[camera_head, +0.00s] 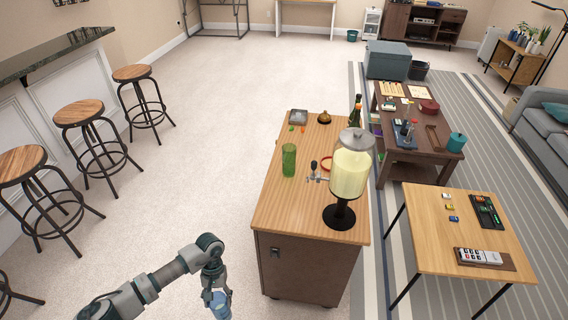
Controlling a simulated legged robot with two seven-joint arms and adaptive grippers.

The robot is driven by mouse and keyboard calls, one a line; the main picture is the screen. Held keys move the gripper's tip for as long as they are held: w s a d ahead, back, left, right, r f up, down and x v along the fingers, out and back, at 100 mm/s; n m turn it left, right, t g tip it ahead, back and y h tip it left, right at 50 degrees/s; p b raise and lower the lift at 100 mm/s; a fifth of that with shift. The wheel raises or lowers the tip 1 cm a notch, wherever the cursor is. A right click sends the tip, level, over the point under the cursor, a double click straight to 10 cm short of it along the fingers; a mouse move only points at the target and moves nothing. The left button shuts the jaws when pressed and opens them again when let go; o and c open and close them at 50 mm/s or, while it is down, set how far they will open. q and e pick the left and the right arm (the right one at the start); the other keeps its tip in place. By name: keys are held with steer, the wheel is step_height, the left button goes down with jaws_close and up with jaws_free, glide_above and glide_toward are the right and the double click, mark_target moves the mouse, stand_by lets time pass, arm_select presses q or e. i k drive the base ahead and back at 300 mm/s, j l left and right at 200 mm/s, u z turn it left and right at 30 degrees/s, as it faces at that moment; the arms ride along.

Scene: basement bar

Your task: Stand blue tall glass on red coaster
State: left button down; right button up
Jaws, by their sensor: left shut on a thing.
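The blue tall glass (221,305) is at the bottom of the head view, held low in front of the wooden cabinet and off to its left. My left gripper (215,289) is shut on the glass; its fingers are small and partly hidden. A red round piece, seemingly the red coaster (323,164), lies on the cabinet top (275,209), partly hidden behind the drink dispenser. The glass is well apart from it. My right gripper is not in view.
A green glass (289,160) stands left of the red piece, and a corkscrew-like tool (314,170) lies between them. The tall drink dispenser (350,170) stands at the right edge. A bottle (355,112) is behind it. The cabinet top's front left is clear. Bar stools (78,115) stand left.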

mark_target(330, 164)
steer(key=u, duration=0.4)
steer(key=i+j+u, duration=0.1)
steer(key=u, duration=0.25)
steer(key=i+u, duration=0.1)
steer(key=u, duration=0.65)
steer(key=i+u, duration=0.4)
steer(key=i, duration=1.1)
steer(key=i+l+z, duration=0.1)
steer(key=i+z, duration=0.5)
steer(key=z, duration=0.25)
steer(key=i+j+z, duration=0.15)
steer(key=i+z, duration=0.25)
steer(key=i+l+z, duration=0.1)
steer(key=i+z, duration=0.4)
steer(key=i, duration=0.8)
steer(key=i+z, duration=0.15)
steer(key=z, duration=0.2)
steer(key=i+z, duration=0.1)
steer(key=z, duration=0.3)
steer(key=i+j+z, duration=0.1)
steer(key=z, duration=1.85)
